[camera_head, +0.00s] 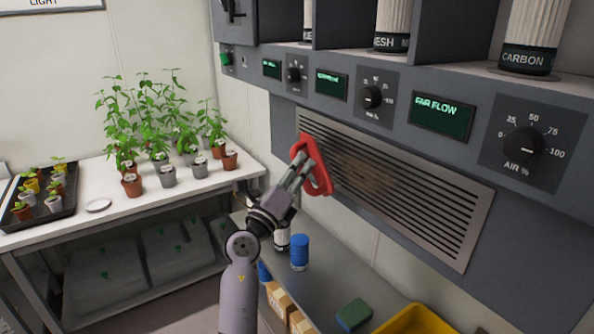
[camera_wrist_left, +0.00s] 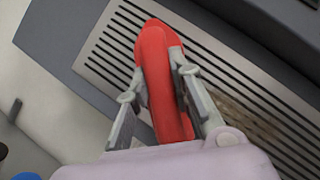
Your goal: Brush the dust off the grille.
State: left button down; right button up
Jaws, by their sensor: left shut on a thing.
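The grille (camera_head: 440,215) is a slotted metal panel set in the grey cabinet front below the knobs. A brown dust patch (camera_head: 365,178) covers part of its slats left of the middle; it also shows in the left wrist view (camera_wrist_left: 252,118). My left gripper (camera_head: 302,172) is shut on a red brush (camera_head: 318,168) and holds it in front of the grille's left end. In the left wrist view the brush (camera_wrist_left: 158,65) lies between the fingers and points up toward the slats. Its bristles are hidden, and I cannot tell whether it touches the grille. My right gripper is not in view.
Knobs and displays, such as the air flow display (camera_head: 441,116) and the air knob (camera_head: 522,143), sit above the grille. Potted plants (camera_head: 160,135) stand on the left table.

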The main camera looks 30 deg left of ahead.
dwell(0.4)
pick_arm(q)
jog(key=shift+w+d, duration=0.25)
jog(key=shift+w, duration=0.4)
jog(key=shift+d+r, duration=0.1)
